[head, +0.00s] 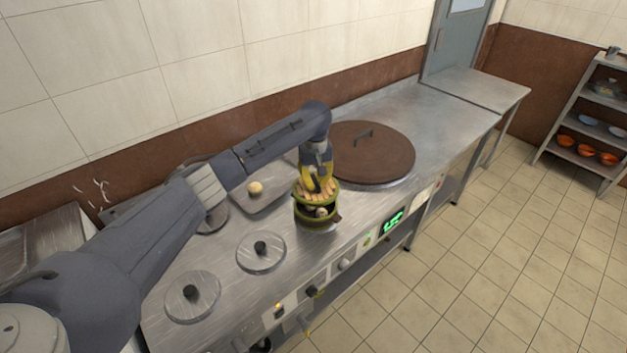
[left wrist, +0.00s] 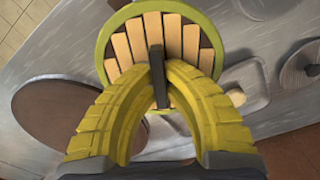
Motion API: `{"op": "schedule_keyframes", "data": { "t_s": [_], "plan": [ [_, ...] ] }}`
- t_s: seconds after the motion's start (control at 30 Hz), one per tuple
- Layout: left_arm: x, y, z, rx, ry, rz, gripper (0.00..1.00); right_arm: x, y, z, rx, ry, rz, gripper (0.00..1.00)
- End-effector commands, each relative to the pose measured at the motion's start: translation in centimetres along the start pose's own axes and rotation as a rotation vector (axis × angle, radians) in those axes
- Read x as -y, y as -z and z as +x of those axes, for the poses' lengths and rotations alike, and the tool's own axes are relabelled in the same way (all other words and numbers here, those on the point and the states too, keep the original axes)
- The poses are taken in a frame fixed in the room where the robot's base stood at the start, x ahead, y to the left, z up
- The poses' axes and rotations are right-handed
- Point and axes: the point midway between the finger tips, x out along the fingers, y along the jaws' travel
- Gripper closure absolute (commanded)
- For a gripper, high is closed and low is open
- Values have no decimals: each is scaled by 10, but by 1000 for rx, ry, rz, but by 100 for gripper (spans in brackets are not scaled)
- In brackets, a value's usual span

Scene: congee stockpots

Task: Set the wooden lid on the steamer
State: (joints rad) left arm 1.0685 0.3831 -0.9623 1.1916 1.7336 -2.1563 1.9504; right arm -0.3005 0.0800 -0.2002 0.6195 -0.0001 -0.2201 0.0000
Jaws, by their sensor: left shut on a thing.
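The wooden lid (head: 326,194), pale slats with a green rim, is over the steamer in the head view. In the left wrist view the lid (left wrist: 122,52) is seen from above with its dark upright handle. My left gripper (head: 317,184) has its yellow fingers shut on the handle. The round green steamer (head: 303,214) stands on the metal counter. Pale round pieces show inside it through a gap below the lid's front edge. The lid mostly hides the steamer in the left wrist view. My right gripper is not in view.
A large brown round lid (head: 372,158) with a handle lies right of the steamer. A tray (head: 275,197) with a pale bun (head: 255,188) is to the left. Small metal pot lids (head: 261,258) are set in the counter. The counter's far right is clear.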

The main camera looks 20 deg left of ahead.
Motion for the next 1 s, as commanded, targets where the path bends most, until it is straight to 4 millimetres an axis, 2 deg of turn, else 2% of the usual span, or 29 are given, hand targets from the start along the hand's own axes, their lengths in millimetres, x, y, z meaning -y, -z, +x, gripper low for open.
{"op": "schedule_keyframes", "data": {
  "t_s": [0.5,1.0],
  "plan": [
    [0,0,40,2,0,0,100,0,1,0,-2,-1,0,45],
    [0,0,50,1,0,1,100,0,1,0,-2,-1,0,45]
  ]
}}
